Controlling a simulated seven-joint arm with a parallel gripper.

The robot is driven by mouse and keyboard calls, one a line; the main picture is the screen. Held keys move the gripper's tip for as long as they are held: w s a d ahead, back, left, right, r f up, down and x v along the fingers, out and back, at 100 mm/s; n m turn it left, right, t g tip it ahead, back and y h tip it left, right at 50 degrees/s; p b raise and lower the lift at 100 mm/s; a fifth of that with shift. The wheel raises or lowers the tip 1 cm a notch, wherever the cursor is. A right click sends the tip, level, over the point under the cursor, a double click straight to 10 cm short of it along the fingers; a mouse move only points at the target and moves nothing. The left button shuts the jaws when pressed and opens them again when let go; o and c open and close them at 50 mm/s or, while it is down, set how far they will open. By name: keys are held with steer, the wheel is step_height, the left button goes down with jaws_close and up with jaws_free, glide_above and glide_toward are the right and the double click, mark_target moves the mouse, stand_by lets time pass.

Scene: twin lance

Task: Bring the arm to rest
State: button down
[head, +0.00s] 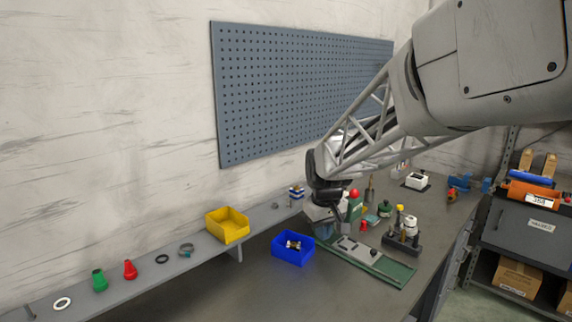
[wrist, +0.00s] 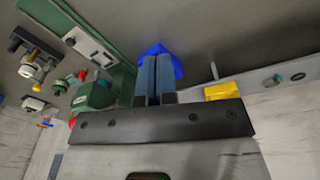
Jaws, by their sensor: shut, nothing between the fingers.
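My arm reaches in from the upper right in the head view. My gripper (head: 339,222) hangs low above the bench, beside the green machine with a red knob (head: 355,205). In the wrist view my gripper (wrist: 156,58) shows two blue-grey fingers side by side, shut with nothing between them. The blue bin (head: 293,249) lies beyond the fingertips in the wrist view (wrist: 160,48), partly hidden by them. In the head view it holds a small metal part. The arm and wrist hide part of the bench behind them.
A green-edged plate (head: 364,262) and a dark holder with small parts (head: 403,242) are close by. A yellow bin (head: 228,225) and several small parts stand on the narrow shelf (head: 140,277). A pegboard (head: 290,85) hangs behind. The bench front (head: 420,285) is clear.

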steer(key=s+d+m, duration=0.2)
steer(key=s+d, duration=0.2)
steer(key=s, duration=1.2)
steer(key=s+d+r+m+t, duration=0.1)
steer(key=s+d+m, duration=0.2)
steer(key=s, duration=1.3)
steer(key=shift+d+r+t, duration=0.3)
steer(key=shift+d, duration=0.8)
steer(key=shift+s, duration=0.1)
